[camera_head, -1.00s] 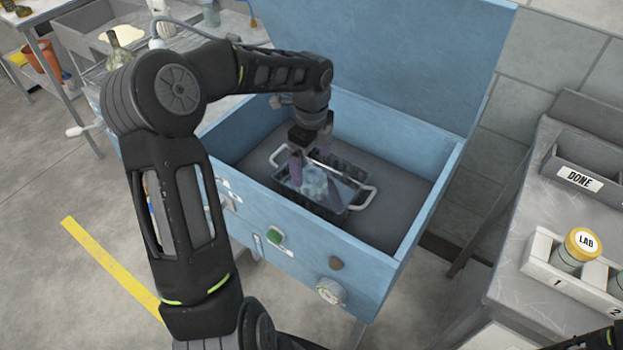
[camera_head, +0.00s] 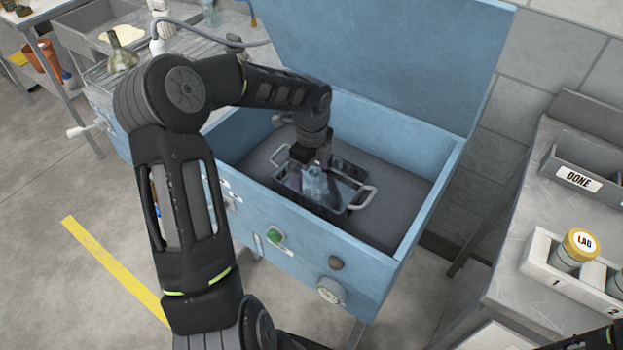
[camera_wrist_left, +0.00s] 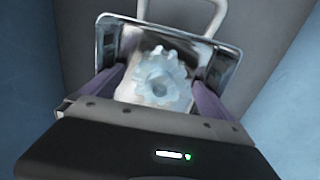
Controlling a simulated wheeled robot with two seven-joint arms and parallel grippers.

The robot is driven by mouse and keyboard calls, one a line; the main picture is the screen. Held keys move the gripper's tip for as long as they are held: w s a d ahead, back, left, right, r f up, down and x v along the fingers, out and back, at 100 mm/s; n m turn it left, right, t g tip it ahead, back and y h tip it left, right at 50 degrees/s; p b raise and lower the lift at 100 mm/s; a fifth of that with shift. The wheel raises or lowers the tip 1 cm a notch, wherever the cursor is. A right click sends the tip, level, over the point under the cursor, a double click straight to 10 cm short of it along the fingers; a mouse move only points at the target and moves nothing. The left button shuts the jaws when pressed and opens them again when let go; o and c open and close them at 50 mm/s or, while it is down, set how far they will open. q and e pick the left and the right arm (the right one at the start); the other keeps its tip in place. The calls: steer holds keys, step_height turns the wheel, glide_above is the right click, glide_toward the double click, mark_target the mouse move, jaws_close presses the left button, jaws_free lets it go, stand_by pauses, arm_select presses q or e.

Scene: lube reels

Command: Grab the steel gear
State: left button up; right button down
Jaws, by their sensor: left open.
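The steel gear (camera_wrist_left: 160,80), pale and toothed with a centre hole, lies in a dark handled basket (camera_head: 350,199) inside the blue open-lidded box. In the head view the gear (camera_head: 315,183) is partly hidden by my left gripper. My left gripper (camera_head: 312,180) reaches down into the basket from above. In the left wrist view its two purple fingers (camera_wrist_left: 158,90) stand apart, one on each side of the gear. I cannot tell whether they touch it. Of my right arm, only a dark bit shows at the lower right corner of the head view; its gripper is not visible.
The blue box's walls (camera_head: 440,200) surround the basket, and its raised lid (camera_head: 385,60) stands behind. The basket's white handle (camera_head: 364,198) sticks up at the right. A bench at right holds a DONE bin (camera_head: 590,165) and a rack with a LAB jar (camera_head: 572,250).

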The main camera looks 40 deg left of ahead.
mark_target(311, 172)
arm_select(q)
jaws_close()
stand_by(0.9)
steer(key=shift+w+r, duration=0.1)
steer(key=shift+r, duration=0.05)
step_height(311, 172, up, 10)
steer(key=shift+f, duration=0.1)
stand_by(0.4)
stand_by(0.4)
